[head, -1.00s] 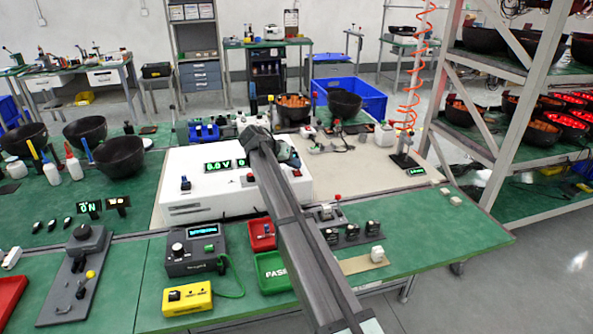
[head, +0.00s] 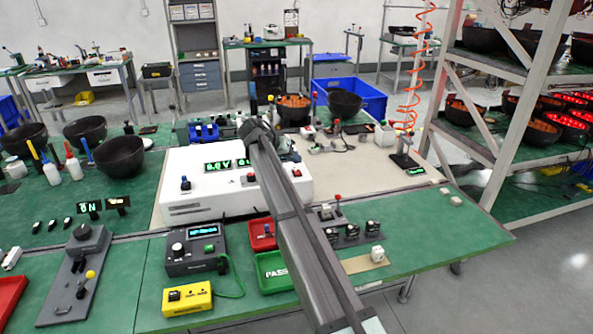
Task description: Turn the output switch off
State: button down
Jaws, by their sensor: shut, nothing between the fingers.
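The white power supply (head: 235,195) stands on the bench with a lit green voltage readout (head: 217,166) and a second readout partly covered by my arm. I cannot tell from labels which switch is the output switch. My gripper (head: 262,133) is over the back part of the supply, shut and empty. Its fingertips are mostly hidden by my arm.
In front are a dark meter box (head: 195,249), a yellow box (head: 187,298), a green PASS tray (head: 272,272) and a red tray (head: 262,235). Black bowls (head: 119,157) and bottles stand at the left.

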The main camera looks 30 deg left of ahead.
aim_at(295, 172)
jog(key=shift+s+d+r, duration=0.15)
jog(key=shift+r, duration=1.9)
